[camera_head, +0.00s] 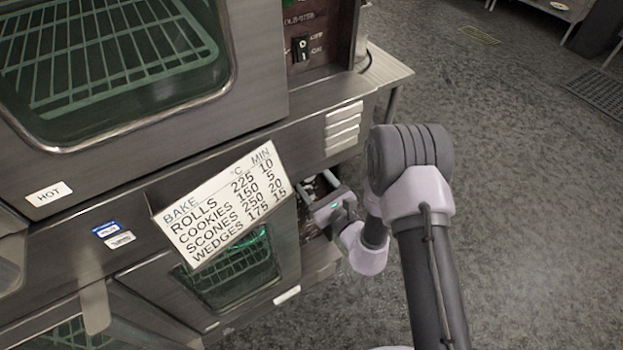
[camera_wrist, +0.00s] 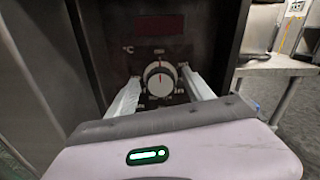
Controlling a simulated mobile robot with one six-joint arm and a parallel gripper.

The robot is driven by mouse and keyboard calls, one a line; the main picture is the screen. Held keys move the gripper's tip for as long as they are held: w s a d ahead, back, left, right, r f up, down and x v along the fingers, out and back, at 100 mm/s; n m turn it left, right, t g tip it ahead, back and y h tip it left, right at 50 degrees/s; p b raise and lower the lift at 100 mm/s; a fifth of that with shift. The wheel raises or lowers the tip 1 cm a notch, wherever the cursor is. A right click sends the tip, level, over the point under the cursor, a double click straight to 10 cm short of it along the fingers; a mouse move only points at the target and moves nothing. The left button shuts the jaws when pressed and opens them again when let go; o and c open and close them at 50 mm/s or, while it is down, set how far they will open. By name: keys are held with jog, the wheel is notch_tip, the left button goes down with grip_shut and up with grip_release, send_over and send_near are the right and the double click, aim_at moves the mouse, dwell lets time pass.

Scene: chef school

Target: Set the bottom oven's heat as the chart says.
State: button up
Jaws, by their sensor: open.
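The chart (camera_head: 222,203) hangs tilted on the oven front and lists Bake in °C and min: Rolls 225, 10; Cookies 150, 5; Scones 250, 20; Wedges 175, 15. The bottom oven (camera_head: 150,284) is below it, its window partly covered by the chart. In the wrist view a round pale dial (camera_wrist: 160,80) with a red mark pointing about straight up sits on a dark panel marked °C; its scale is too small to read. My gripper (camera_head: 318,186) is at this panel. Its open fingers (camera_wrist: 160,76) stand either side of the dial; contact cannot be told.
The upper oven (camera_head: 262,60) has a rocker switch (camera_head: 302,46) on its side panel and a HOT label (camera_head: 48,193). A dark display (camera_wrist: 158,25) is above the dial. A panel wall stands close right of the dial.

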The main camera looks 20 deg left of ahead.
grip_shut()
jog(key=shift+m, duration=0.3)
